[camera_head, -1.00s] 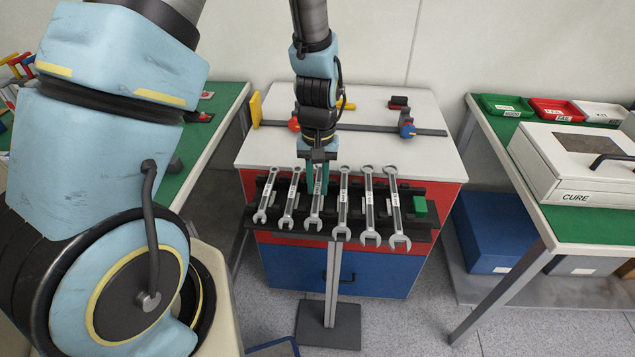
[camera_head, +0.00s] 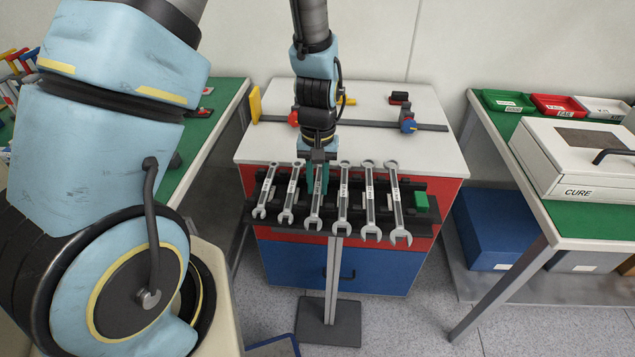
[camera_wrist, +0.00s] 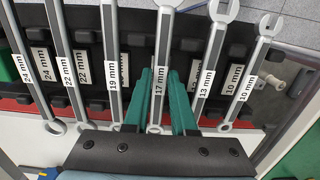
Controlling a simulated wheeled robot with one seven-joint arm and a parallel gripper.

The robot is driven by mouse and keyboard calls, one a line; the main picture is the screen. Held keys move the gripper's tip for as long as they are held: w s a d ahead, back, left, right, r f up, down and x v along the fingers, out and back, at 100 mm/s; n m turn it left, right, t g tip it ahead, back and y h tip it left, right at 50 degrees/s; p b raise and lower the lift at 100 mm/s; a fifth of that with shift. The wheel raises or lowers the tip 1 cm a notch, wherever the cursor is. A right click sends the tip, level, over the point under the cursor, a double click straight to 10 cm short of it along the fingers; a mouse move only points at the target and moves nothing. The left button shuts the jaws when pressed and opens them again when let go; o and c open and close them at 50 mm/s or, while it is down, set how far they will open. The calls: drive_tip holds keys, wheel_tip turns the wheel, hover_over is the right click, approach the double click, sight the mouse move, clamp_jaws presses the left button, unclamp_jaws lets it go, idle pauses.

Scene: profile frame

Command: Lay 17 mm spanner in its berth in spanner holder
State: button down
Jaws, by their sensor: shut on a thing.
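The 17 mm spanner (camera_wrist: 160,85) is between the two green fingers of my gripper (camera_wrist: 161,78), which is shut on its shaft; its label reads 17 mm in the wrist view. In the head view this spanner (camera_head: 315,213) is third from the left, in line with its neighbours across the black spanner holder (camera_head: 428,213). My gripper (camera_head: 317,182) comes down on it from behind. The fingers and the spanner hide the berth beneath, so I cannot tell whether the spanner touches the holder's bottom.
The 19 mm spanner (camera_wrist: 111,60) and 13 mm spanner (camera_wrist: 211,65) lie close on either side. Other spanners fill the rest of the row. A green block (camera_head: 421,201) sits at the holder's right end. Behind is a white-topped cabinet (camera_head: 375,148) with a dark rail (camera_head: 435,127).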

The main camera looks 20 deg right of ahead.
sight(318, 187)
drive_tip(key=c, duration=0.7)
unclamp_jaws()
drive_tip(key=shift+o, duration=0.2)
wheel_tip(318, 187, up, 11)
drive_tip(key=b, duration=0.2)
drive_tip(key=shift+w+d, duration=0.15)
drive_tip(key=shift+w, duration=0.15)
drive_tip(key=shift+f, duration=0.1)
